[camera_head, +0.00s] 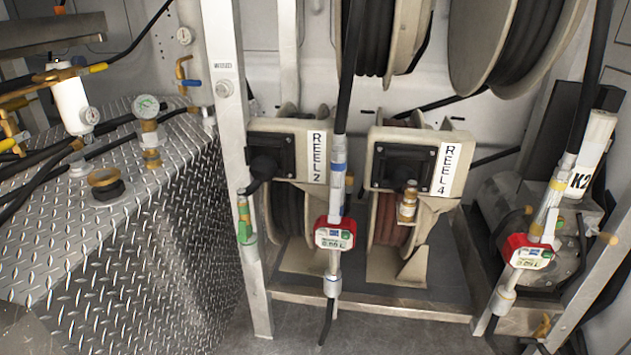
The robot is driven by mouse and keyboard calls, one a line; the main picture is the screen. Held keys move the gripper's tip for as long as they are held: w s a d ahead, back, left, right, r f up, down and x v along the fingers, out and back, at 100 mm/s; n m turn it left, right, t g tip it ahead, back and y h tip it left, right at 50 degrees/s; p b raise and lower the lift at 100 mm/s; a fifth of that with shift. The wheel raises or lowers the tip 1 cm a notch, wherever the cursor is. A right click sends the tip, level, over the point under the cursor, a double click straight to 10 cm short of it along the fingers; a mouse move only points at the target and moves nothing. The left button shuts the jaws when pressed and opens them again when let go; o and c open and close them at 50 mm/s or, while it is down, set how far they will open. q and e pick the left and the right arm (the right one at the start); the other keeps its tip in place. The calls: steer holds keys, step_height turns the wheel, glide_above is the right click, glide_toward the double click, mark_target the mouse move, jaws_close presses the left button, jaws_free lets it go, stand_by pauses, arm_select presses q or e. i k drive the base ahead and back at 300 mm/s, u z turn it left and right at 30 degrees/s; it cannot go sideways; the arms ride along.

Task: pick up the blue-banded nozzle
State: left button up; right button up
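The blue-banded nozzle (338,200) hangs upright in front of the unit labelled REEL 2, near the middle of the view. Its blue band (339,168) sits just below the black hose (349,70), which comes down from above. Below the band is a red meter body with a small display (335,233), then a grey tube with a dark spout pointing down. A similar nozzle with a yellow band (557,186) and a red meter hangs at the right, slightly tilted. Neither of my grippers shows in this view.
A diamond-plate tank (110,230) with gauges and fittings fills the left. A grey post (235,150) stands left of the nozzle, with a green-bodied fitting (244,230). REEL 4 (412,165) is to its right. Large hose reels hang above. Bare floor shows below.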

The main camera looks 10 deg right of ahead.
mark_target(333, 242)
steer(key=i, duration=0.75)
steer(key=z, duration=0.7)
